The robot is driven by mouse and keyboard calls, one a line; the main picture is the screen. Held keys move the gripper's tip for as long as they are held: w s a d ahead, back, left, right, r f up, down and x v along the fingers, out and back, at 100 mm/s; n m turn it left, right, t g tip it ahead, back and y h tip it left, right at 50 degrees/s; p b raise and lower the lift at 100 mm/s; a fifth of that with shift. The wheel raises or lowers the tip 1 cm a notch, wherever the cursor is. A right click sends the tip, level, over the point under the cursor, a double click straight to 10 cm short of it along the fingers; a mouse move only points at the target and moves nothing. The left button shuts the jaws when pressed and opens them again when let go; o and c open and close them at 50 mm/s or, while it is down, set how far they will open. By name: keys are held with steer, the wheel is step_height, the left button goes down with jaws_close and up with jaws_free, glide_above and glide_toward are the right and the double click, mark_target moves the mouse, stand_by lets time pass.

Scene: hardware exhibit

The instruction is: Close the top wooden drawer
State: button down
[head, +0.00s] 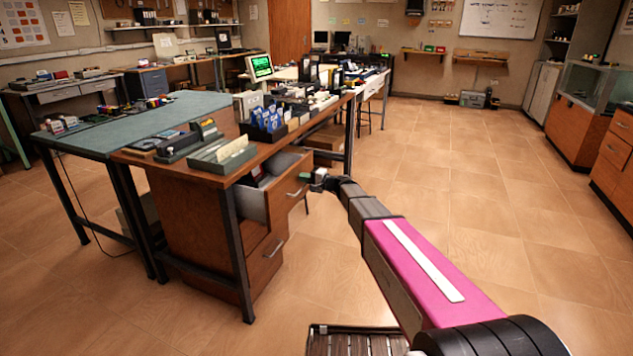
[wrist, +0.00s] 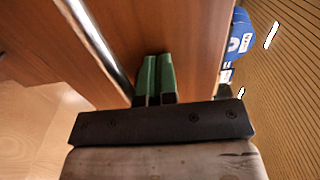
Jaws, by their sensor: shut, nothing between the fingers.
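The top wooden drawer (head: 287,190) is pulled out from the desk cabinet, on its right side in the head view. Its inside shows, with some dark things in it. Its wooden front fills much of the wrist view (wrist: 195,40), with the metal handle (wrist: 92,40) left of my fingers. My gripper (head: 308,177) is at the drawer front, near the handle. In the wrist view my green fingertips (wrist: 155,72) are together with nothing between them. They point at the wooden front; whether they touch it I cannot tell.
The desk top (head: 180,168) above the drawer holds boxes, trays and folders. A lower drawer (head: 268,255) looks shut. A desk leg (head: 238,255) stands in front of the cabinet. The tiled floor (head: 450,190) to the right is clear.

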steer(key=x, duration=1.5)
steer(key=shift+w+a, duration=0.25)
steer(key=shift+a, duration=0.1)
steer(key=shift+d, duration=0.1)
steer(key=v, duration=1.5)
steer(key=s+d+f+n+g+h, duration=0.2)
steer(key=s+d+f+h, duration=0.25)
steer(key=s+d, duration=0.4)
steer(key=s+d+f+n+g+h, duration=0.15)
steer(key=s+d+f+h, duration=0.35)
steer(key=s, duration=0.7)
steer(key=s+d+f+g+h, duration=0.2)
steer(key=s+d+h, duration=0.5)
steer(key=s+d, duration=0.9)
steer(key=shift+s+d+f+g, duration=0.15)
steer(key=shift+d+f+g, duration=0.2)
steer(key=shift+d+f, duration=0.55)
steer(key=shift+r+n+h, duration=0.1)
steer(key=shift+n+h, duration=0.15)
